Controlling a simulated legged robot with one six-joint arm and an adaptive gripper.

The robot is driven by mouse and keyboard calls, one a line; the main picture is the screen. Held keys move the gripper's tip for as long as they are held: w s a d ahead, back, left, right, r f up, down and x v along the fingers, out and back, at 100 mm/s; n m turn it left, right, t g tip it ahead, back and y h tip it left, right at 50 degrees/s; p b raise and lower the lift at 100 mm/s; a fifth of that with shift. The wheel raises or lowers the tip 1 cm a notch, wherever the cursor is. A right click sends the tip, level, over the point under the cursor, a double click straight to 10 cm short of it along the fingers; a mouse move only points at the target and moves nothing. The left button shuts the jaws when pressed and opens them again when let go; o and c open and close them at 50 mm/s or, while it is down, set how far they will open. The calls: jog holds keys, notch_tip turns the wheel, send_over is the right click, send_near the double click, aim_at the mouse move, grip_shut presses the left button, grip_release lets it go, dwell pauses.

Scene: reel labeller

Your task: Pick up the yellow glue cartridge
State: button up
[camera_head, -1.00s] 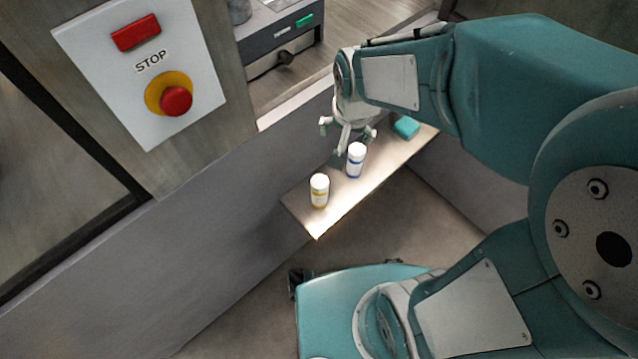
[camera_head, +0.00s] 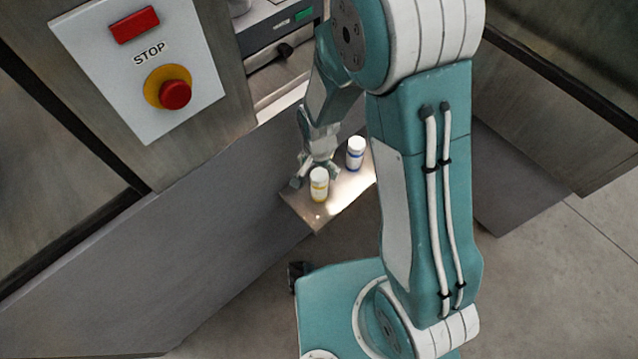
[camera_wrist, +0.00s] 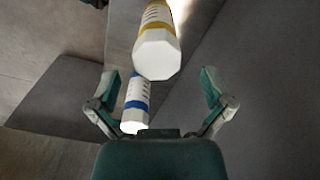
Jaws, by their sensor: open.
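The yellow glue cartridge (camera_head: 319,187), white-capped with a yellow band, stands upright near the left end of a small shelf (camera_head: 309,213). My gripper (camera_head: 315,181) is open just behind and around the height of it. In the wrist view the yellow cartridge (camera_wrist: 157,42) lies ahead of my open gripper (camera_wrist: 160,90), roughly between the finger directions but beyond the tips. A blue-banded cartridge (camera_head: 355,153) stands behind and to the right on the shelf; it also shows in the wrist view (camera_wrist: 136,102), between the fingers in the picture. I cannot tell whether a finger touches the yellow cartridge.
A white panel with a red stop button (camera_head: 175,94) on a yellow ring is on the wall at left. A grey machine (camera_head: 277,40) is at the back. The shelf's near left corner is bare; my arm hides its right part.

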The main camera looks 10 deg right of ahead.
jog(key=shift+s+f, duration=0.15)
jog(key=shift+f, duration=2.55)
jog(key=shift+c, duration=0.3)
jog(key=c, duration=1.3)
